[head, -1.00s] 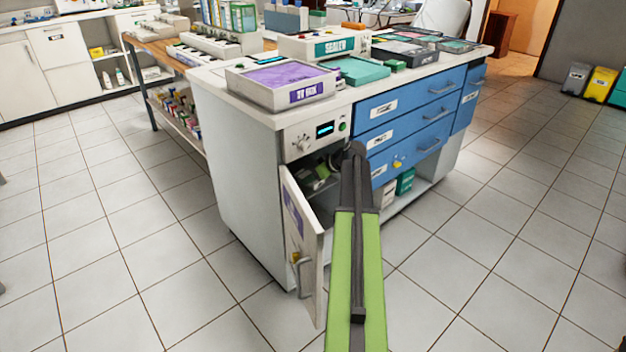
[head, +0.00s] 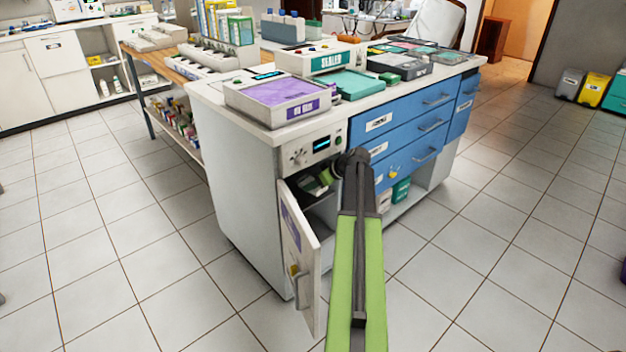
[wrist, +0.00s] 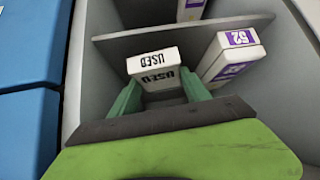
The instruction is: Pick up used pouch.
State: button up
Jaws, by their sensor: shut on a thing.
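The used pouch (wrist: 156,60) is a white box-like packet with "USED" in black on two faces, seen in the wrist view. My gripper (wrist: 160,88) is shut on it, with one green finger at each side. In the head view my gripper (head: 318,184) is inside the open cabinet compartment, below the control panel. The pouch cannot be made out clearly there.
A white box with a purple "52" label (wrist: 232,58) stands just right of the pouch. Another labelled box (wrist: 190,9) is farther back, beyond a grey divider (wrist: 110,40). The cabinet door (head: 300,250) hangs open. Blue drawers (head: 400,125) are to the right.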

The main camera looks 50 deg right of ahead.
jog(key=s+d, duration=0.1)
jog(key=s, duration=1.4)
jog(key=shift+s, duration=0.25)
